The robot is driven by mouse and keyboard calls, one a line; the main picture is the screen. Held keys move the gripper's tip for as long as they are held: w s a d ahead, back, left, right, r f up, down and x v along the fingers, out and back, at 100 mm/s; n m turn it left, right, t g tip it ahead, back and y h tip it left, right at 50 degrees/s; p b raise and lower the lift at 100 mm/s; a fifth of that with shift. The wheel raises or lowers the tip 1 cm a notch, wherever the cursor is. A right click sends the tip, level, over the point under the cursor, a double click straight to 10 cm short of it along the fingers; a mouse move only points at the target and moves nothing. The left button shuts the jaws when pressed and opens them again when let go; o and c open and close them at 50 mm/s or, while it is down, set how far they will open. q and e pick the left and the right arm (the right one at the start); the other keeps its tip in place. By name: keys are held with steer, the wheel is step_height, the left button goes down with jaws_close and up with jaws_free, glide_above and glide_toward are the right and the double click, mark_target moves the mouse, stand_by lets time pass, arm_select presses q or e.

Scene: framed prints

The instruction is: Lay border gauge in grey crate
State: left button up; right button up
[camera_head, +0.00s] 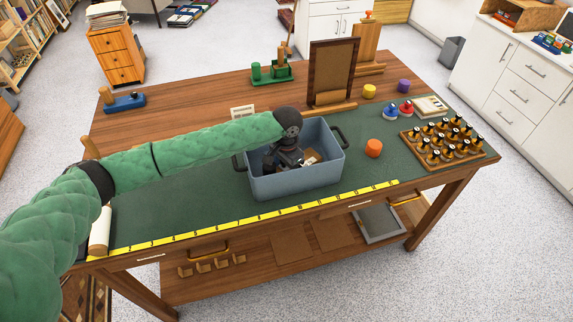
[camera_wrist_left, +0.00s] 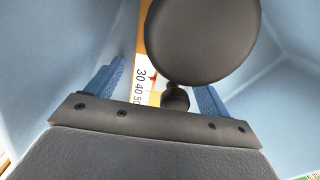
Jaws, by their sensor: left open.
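The grey crate (camera_head: 300,183), bluish with dark side handles, stands on the green mat. Its pale blue walls surround the left wrist view (camera_wrist_left: 40,60). My left gripper (camera_head: 288,163) points down inside the crate; its blue fingers (camera_wrist_left: 160,80) are apart. A white scale marked 30, 40, 50 with an orange-tan edge, seemingly the border gauge (camera_wrist_left: 139,88), lies between and beyond the fingers. A large dark rounded disc with a small ball below it (camera_wrist_left: 203,35) covers part of it. I cannot tell whether these are one piece. My right gripper is out of view.
A yellow ruler strip (camera_head: 245,219) runs along the table's front edge. A brown frame (camera_head: 333,75) stands upright behind the crate.

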mark_target(287, 169)
arm_select(q)
steer(key=shift+r, duration=0.2)
steer(key=shift+r+b, duration=0.3)
steer(key=shift+r, duration=0.05)
step_height(287, 169, up, 10)
steer(key=b, duration=0.3)
steer(key=shift+b, duration=0.3)
steer(key=shift+r, duration=0.55)
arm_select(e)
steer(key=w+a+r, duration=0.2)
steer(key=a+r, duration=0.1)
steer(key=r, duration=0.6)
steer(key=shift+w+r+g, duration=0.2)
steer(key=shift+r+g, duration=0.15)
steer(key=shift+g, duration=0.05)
arm_select(q)
steer(key=shift+f, duration=0.1)
